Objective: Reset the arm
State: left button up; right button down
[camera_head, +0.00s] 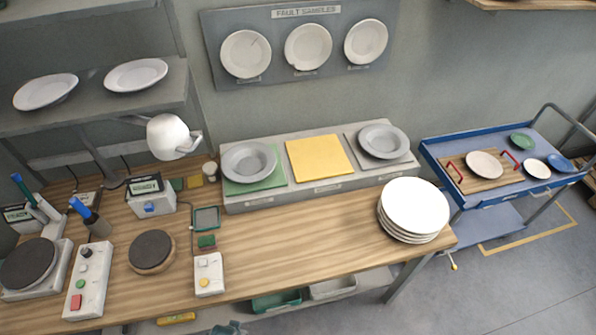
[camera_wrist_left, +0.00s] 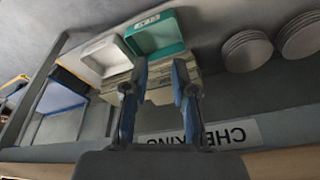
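My left gripper (camera_wrist_left: 160,72) shows in the left wrist view with its two blue-padded fingers apart and nothing between them. Behind the fingers are a teal bin (camera_wrist_left: 157,35), a white bin (camera_wrist_left: 102,55) and a pale stacked item partly hidden by the fingers.
The wooden workbench (camera_head: 290,240) carries a stack of white plates (camera_head: 415,206) at its right end. A blue cart (camera_head: 468,200) stands to the right. Controls and a lamp (camera_head: 170,135) crowd the left. Plate stacks (camera_wrist_left: 246,50) show in the wrist view. The bench's middle front is clear.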

pick_arm(q)
jog(key=s+a+f+g+b, duration=0.1)
jog(key=s+f, duration=0.3)
jog(key=f, duration=0.7)
jog(key=s+f+b, duration=0.1)
jog(key=s+f, duration=0.3)
jog(key=f, duration=0.6)
jog(key=s+a+f+b, duration=0.1)
jog(key=s+a+f, duration=0.1)
jog(key=s+f, duration=0.8)
jog(key=s, duration=0.2)
jog(key=shift+s+a+g, duration=0.25)
jog(key=shift+s+g, duration=0.1)
jog(key=shift+g, duration=0.05)
jog(key=shift+f, duration=0.1)
